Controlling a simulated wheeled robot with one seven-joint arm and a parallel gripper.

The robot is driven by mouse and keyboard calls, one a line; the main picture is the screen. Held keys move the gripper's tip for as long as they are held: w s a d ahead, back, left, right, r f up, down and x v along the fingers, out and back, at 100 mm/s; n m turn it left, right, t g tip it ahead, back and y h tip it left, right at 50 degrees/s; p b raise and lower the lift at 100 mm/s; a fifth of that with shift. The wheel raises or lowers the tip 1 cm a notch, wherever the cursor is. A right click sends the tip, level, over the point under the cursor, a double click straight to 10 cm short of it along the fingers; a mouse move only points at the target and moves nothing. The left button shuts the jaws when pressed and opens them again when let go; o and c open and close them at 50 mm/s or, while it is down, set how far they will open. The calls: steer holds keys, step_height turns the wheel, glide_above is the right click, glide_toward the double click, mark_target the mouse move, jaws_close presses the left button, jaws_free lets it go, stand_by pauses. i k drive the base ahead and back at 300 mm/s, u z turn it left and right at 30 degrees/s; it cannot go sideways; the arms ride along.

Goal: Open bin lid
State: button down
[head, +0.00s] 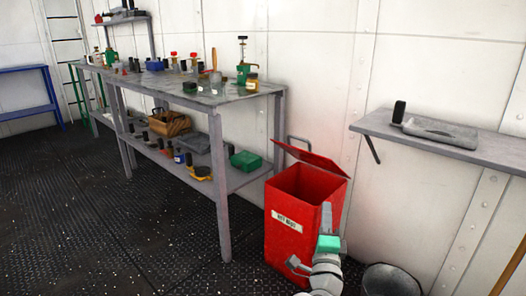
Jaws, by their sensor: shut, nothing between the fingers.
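The red bin (283,222) stands on the deck at the lower middle of the head view, with a white label on its front. Its lid (308,154) is raised at the back, tilted up and clear of the rim, and the dark red inside shows. A grey loop handle (298,141) shows behind the lid's upper edge. My gripper (292,264) appears low in front of the bin's lower front face, small and partly hidden by my arm. It is shut and holds nothing. I cannot tell whether it touches the bin.
A grey workbench (215,92) with jars and tools stands left of the bin, with a loaded lower shelf. A wall shelf (420,126) juts out at right. A dark bucket (390,280) sits below it. Open deck lies at left.

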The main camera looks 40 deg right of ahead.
mark_target(309, 157)
steer(key=u, duration=0.45)
steer(key=i, duration=1.4)
steer(key=z, duration=0.95)
steer(key=i, duration=0.45)
steer(key=z, duration=0.55)
